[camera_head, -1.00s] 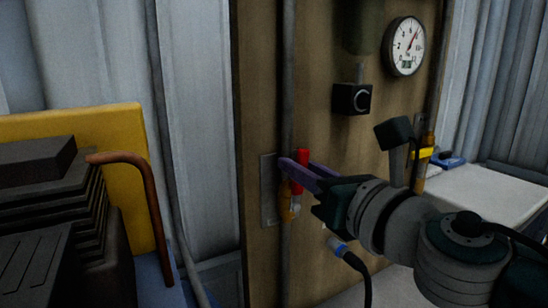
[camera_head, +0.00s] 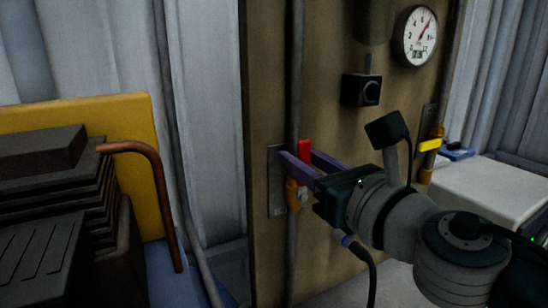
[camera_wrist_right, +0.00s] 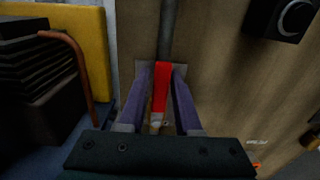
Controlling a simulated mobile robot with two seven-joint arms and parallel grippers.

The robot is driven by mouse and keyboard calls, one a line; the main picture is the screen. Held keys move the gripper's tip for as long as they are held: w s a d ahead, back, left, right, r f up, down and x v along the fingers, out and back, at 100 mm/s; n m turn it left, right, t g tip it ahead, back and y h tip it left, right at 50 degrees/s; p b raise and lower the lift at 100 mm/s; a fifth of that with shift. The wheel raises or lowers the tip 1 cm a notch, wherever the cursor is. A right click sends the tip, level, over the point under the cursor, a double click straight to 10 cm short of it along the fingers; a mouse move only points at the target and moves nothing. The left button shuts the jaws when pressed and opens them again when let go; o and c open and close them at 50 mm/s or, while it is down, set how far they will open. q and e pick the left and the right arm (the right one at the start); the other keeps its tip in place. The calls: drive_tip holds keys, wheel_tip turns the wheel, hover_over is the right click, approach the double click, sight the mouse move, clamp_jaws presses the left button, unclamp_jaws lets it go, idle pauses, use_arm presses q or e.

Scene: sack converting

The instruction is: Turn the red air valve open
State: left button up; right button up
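The red air valve handle (camera_head: 304,151) stands upright on the vertical pipe against the wooden panel, above a brass-coloured valve body (camera_head: 292,194). My right gripper (camera_head: 299,155) reaches it from the right, with one purple finger on each side of the handle. In the right wrist view the red handle (camera_wrist_right: 161,88) lies between the fingertips of the right gripper (camera_wrist_right: 164,72). Narrow gaps show beside the handle, so the fingers look open around it. The lower part of the valve is partly hidden by the gripper. My left gripper is not in view.
A pressure gauge (camera_head: 415,36) and a black knob box (camera_head: 361,90) are on the panel to the upper right. A hose (camera_head: 363,262) hangs below the gripper. A yellow panel with a dark stack (camera_head: 52,192) and a copper-coloured bent pipe (camera_head: 160,190) stand at left.

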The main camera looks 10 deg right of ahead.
drive_tip(key=shift+o, duration=1.3)
drive_tip(key=shift+s+d, duration=0.15)
drive_tip(key=shift+s, duration=0.15)
drive_tip(key=v, duration=0.9)
drive_tip(key=shift+s+p, duration=0.15)
drive_tip(key=shift+p, duration=0.25)
drive_tip(key=shift+r, duration=0.1)
